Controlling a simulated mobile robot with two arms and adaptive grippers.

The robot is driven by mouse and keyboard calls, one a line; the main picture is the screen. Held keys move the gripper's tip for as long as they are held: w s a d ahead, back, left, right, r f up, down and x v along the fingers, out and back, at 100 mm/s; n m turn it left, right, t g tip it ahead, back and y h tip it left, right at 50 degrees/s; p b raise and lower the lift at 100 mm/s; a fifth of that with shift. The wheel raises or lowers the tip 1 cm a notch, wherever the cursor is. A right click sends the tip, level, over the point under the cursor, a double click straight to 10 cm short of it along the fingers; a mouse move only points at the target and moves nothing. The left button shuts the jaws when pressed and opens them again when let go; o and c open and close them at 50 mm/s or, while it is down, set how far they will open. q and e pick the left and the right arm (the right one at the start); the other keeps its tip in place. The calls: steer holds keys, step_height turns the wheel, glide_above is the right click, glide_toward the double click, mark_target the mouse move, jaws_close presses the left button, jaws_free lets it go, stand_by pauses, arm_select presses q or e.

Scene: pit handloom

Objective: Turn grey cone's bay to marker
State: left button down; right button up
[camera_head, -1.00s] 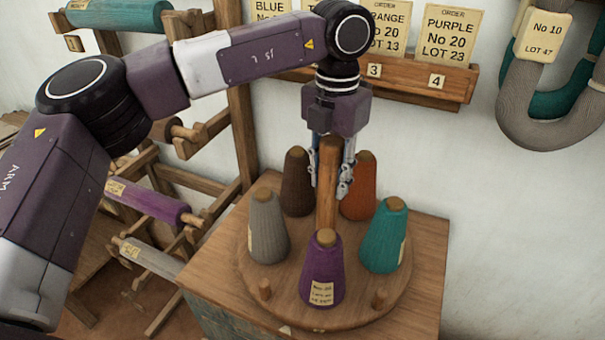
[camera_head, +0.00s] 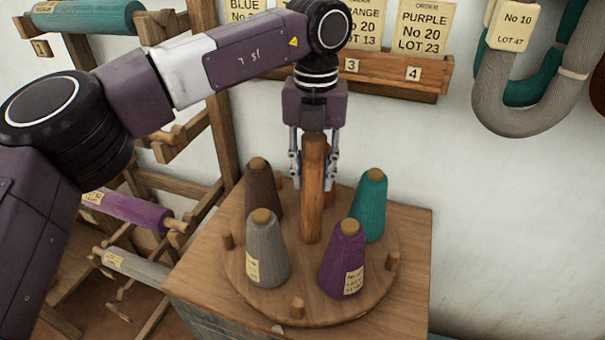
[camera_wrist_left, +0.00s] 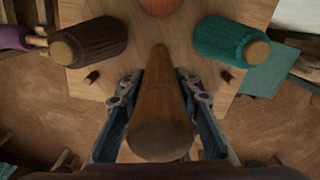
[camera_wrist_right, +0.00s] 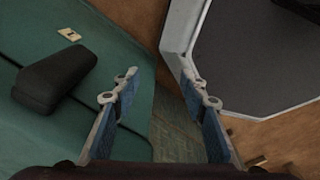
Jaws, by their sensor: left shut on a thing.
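The grey cone (camera_head: 267,250) stands upright at the front left of the round wooden turntable (camera_head: 330,312). The purple cone (camera_head: 343,262) is at its front right, the teal cone (camera_head: 370,208) at the back right, and the brown cone (camera_head: 262,190) at the back left. The orange cone (camera_wrist_left: 158,6) is mostly hidden behind the central wooden post (camera_head: 313,205). My left gripper (camera_head: 313,180) points down, shut on this post, which also shows between its fingers in the left wrist view (camera_wrist_left: 160,110). A small pale marker (camera_head: 277,329) is at the box's front edge. My right gripper (camera_wrist_right: 160,90) is open and empty.
Short wooden pegs (camera_head: 298,308) stand between cones near the turntable's rim. A rack with spools (camera_head: 130,210) is at left. An order-card rail (camera_head: 400,78) and hanging yarn (camera_head: 530,100) are on the wall. A dark block (camera_wrist_right: 55,78) lies near my right gripper.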

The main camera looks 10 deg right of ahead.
mark_target(314, 136)
arm_select(q)
steer(key=shift+r+n+b, duration=0.1)
steer(key=shift+n+b, duration=0.75)
steer(key=shift+n, duration=0.85)
steer(key=shift+w+r+n+b, duration=0.1)
steer(key=shift+n+b, duration=0.25)
steer(key=shift+n, duration=0.55)
steer(key=c, duration=1.7)
jaws_free()
steer(key=shift+o, duration=1.3)
step_height(314, 136, up, 12)
steer(key=shift+f, duration=0.1)
